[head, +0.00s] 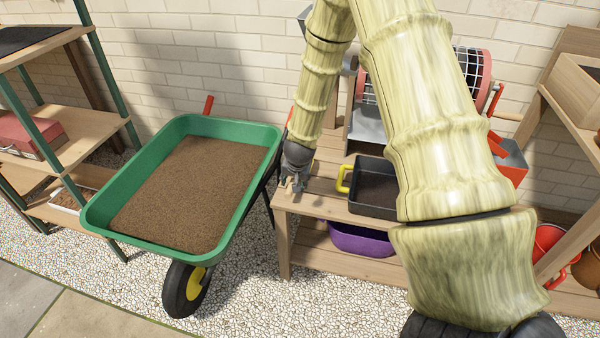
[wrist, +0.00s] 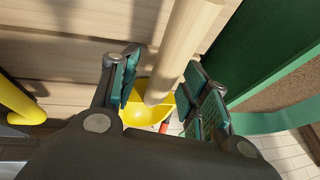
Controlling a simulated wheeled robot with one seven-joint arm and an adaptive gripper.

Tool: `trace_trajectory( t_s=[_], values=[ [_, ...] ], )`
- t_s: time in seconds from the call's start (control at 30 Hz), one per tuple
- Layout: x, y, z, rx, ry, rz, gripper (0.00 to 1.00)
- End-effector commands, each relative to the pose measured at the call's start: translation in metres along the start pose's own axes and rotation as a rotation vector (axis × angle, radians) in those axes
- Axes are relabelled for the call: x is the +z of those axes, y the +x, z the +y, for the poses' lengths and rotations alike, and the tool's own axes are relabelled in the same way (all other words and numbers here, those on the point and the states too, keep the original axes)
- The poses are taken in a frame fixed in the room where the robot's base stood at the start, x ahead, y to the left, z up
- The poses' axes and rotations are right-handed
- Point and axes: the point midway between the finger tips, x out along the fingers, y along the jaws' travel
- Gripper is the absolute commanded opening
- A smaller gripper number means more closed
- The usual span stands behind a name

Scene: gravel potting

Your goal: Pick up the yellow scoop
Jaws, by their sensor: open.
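The yellow scoop (wrist: 138,117) shows in the wrist view, with a yellow bowl and a thick pale wooden handle (wrist: 186,45). My gripper (wrist: 163,90) is open, with a teal-padded finger on each side of the scoop where the handle meets the bowl. Gaps show between the pads and the handle. In the head view my gripper (head: 291,184) is at the left end of the slatted wooden bench (head: 322,205). There the scoop is mostly hidden by my gripper and arm.
A dark tray (head: 374,208) with a yellow handle (head: 343,178) stands right of my gripper. A green wheelbarrow (head: 120,238) of brown soil stands close on the left. A purple tub (head: 360,241) is on the shelf below. A wire drum (head: 470,70) stands behind.

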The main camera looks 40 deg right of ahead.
Motion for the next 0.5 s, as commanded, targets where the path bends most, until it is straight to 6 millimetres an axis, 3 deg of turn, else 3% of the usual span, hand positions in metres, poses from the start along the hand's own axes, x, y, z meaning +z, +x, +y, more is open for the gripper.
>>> trace_trajectory(
  t_s=[0.03,0.3,0.5],
  values=[
    [0.0000,-0.0002,-0.0001,0.000,0.000,0.000,0.46],
    [0.0001,-0.0003,0.0003,0.000,0.000,0.000,0.00],
    [-0.0002,-0.0005,0.0002,0.000,0.000,0.000,0.00]
  ],
)
